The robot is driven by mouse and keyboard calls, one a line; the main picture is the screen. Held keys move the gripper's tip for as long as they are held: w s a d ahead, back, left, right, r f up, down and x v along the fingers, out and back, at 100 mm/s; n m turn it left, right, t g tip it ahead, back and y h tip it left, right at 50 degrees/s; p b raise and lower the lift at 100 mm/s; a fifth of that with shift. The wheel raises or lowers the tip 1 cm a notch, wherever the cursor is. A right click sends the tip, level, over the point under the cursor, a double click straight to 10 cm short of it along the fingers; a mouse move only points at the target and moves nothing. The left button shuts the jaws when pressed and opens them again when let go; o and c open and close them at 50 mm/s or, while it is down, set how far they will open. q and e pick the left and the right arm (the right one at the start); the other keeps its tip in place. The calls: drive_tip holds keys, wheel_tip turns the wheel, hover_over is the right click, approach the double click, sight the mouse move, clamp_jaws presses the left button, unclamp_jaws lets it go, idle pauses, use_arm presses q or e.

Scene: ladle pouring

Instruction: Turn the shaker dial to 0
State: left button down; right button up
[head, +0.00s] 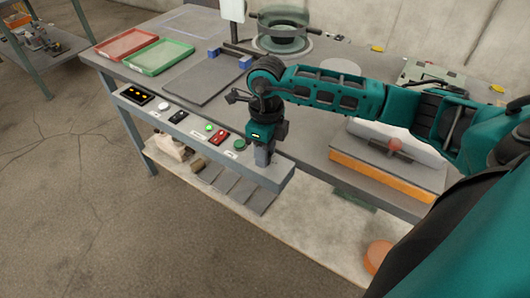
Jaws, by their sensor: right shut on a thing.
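My right arm reaches in from the right, and its right gripper (264,158) points down at the right part of the control panel (278,177) along the bench's front edge. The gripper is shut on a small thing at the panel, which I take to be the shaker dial. The fingers and wrist hide the dial, so its setting cannot be read. To the left on the panel are a green knob (240,144), a red switch (219,138), a lit green button (208,127) and a white knob (163,106). My left gripper is not in view.
A red tray (127,45) and a green tray (160,57) lie at the back left. A round sieve-like device (282,30) stands at the back. An orange-edged block (380,178) is right of the gripper, under my arm. A lower shelf (290,235) runs below.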

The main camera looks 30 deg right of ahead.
idle(0.4)
drive_tip(key=o, duration=0.7)
drive_tip(key=shift+o, duration=0.2)
wheel_tip(320, 180, up, 13)
drive_tip(key=shift+w+d, duration=0.15)
drive_tip(key=shift+d, duration=0.1)
